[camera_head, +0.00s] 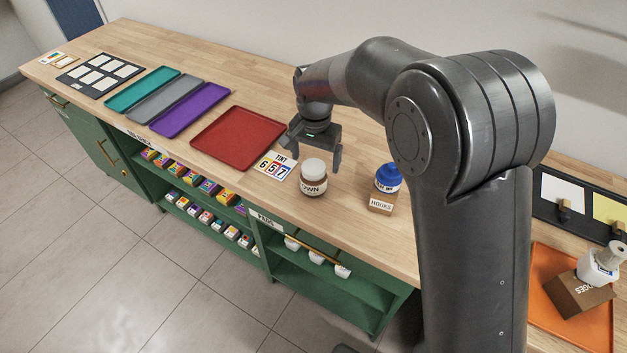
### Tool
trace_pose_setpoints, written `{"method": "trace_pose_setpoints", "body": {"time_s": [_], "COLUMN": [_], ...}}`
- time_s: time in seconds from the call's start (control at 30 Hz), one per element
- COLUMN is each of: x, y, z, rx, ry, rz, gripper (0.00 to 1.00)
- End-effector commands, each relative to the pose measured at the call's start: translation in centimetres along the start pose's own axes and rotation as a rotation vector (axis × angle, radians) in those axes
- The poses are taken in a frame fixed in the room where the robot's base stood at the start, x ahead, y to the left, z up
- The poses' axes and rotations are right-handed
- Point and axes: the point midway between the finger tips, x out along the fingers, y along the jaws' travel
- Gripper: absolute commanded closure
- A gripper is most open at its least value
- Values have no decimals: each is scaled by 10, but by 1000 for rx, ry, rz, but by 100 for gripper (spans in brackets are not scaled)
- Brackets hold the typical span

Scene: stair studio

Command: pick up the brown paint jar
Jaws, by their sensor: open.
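The brown paint jar (313,178) stands upright on the wooden counter (350,228), near its front edge. It has a white lid and a label on which "OWN" can be read. My gripper (315,160) hangs from my arm just behind the jar, with its fingers pointing down. One finger is to the right of and behind the jar's lid. Whether the fingers touch the jar cannot be told.
A number card (273,165) and a red tray (238,138) lie to the left. An orange tray (541,262) holds a brown box (578,296) at far right.

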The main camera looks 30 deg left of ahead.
Motion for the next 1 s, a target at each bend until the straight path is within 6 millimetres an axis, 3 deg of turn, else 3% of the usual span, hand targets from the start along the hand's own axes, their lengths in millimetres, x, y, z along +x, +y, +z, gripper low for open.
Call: {"method": "trace_pose_setpoints", "body": {"time_s": [0.1,0.37,0.7,0.93,1.0], "x": [19,36,81,83,83], "y": [0,0,-3,-4,-3], "z": [0,0,0,0,0], "rx": [0,0,0,-1,-1], "ry": [-1,0,0,2,2], "rz": [1,0,0,-2,-2], "gripper": [12,12,12,12,17]}}
